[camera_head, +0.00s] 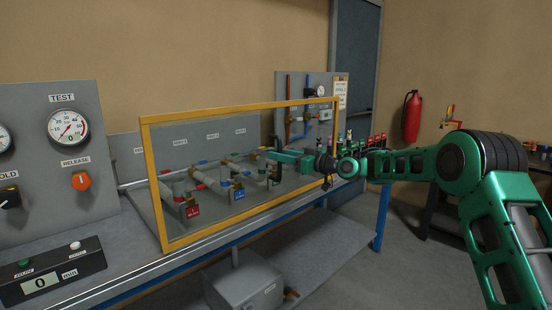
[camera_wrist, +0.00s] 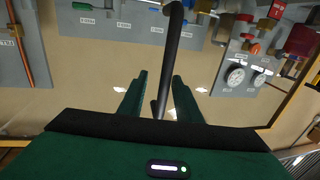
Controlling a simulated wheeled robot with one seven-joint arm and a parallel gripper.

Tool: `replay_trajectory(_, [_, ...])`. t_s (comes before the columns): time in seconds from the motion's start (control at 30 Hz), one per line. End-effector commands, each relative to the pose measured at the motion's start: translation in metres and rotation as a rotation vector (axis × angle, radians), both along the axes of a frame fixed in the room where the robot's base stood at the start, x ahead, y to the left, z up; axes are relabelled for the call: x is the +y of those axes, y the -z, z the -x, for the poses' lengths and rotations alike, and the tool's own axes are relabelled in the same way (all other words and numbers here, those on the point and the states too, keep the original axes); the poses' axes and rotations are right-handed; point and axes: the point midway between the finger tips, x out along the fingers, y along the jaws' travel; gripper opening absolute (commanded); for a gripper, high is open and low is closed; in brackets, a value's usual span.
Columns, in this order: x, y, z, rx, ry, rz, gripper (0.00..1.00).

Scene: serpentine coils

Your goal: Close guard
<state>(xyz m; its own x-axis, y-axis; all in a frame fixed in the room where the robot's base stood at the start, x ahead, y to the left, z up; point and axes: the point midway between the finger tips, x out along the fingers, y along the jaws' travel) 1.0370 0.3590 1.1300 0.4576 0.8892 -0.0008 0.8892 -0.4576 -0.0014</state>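The guard (camera_head: 152,190) is a clear panel in a yellow-orange frame. In the head view it stands across the bench, with pipes and valves seen through it. Part of its frame shows at the right of the wrist view (camera_wrist: 299,92). My gripper (camera_head: 270,154) is at the guard's right half, fingers pointing left. In the wrist view my gripper (camera_wrist: 160,78) is open, with a dark bar (camera_wrist: 167,60), which looks like a handle, between its fingers. Gaps show beside the bar, so the fingers do not look clamped on it. The gripper partly hides the pipes in the head view.
A grey panel with a test gauge (camera_head: 68,127) and an orange release knob (camera_head: 81,180) stands at the left. A timer box (camera_head: 52,272) sits on the bench front. A fire extinguisher (camera_head: 411,116) hangs on the back wall. Floor right of the bench is partly clear.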

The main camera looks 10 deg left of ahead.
Motion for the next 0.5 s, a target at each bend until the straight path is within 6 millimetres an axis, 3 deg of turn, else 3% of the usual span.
replay_trajectory(0.17, [-0.015,-0.001,0.006,0.000,0.003,0.000,0.31])
replay_trajectory(0.5, [-0.070,0.000,0.034,0.001,0.002,0.000,0.31])
